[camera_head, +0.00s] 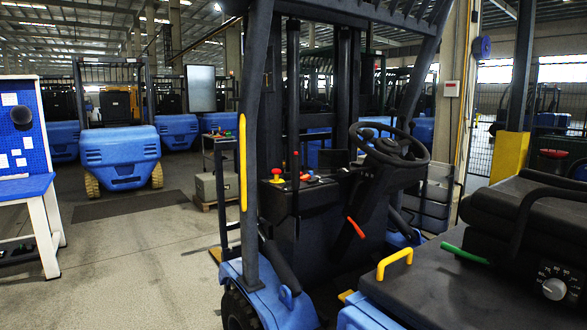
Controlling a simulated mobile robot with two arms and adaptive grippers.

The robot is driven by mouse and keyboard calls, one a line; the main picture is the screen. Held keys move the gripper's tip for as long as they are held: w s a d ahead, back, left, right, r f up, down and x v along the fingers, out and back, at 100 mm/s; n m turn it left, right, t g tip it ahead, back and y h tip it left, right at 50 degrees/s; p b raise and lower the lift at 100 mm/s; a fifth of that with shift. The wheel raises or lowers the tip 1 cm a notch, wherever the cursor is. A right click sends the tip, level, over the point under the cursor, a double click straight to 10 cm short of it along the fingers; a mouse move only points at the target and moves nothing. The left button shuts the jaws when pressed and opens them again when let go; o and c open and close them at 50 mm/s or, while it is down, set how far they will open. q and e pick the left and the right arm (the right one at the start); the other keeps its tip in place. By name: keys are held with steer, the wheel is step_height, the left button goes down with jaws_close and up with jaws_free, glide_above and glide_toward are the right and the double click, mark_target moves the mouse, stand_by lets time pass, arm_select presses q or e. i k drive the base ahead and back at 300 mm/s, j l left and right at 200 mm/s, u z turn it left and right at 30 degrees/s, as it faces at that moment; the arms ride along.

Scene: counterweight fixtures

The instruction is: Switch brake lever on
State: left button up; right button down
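A blue and black forklift stands close in front of me in the head view. A short orange-red lever (355,228) sticks out below the steering wheel (390,144), slanting down to the right. Near the dash, a red-topped knob (276,174) stands on a yellow base, with another small red knob (304,177) to its right. No label shows which of these is the brake lever, and its on or off position cannot be read. Neither of my grippers is in view, and nothing touches these controls.
A yellow handle (394,263) and a green bar (464,254) are on the near right, beside the black seat (520,210). A dark pillar (258,120) with a yellow grip stands left of the cab. Open floor (140,250) lies left; more forklifts (120,155) stand behind.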

mark_target(295, 159)
steer(key=i+j+z, duration=0.1)
steer(key=i+j, duration=0.15)
steer(key=i+j+z, duration=0.15)
steer(key=j, duration=0.25)
steer(key=i+j+z, duration=0.1)
steer(key=i+j, duration=0.25)
steer(key=i+j+z, duration=0.1)
steer(key=j, duration=0.3)
steer(key=i+j+z, duration=0.15)
steer(key=i+j, duration=0.15)
steer(key=j, duration=0.1)
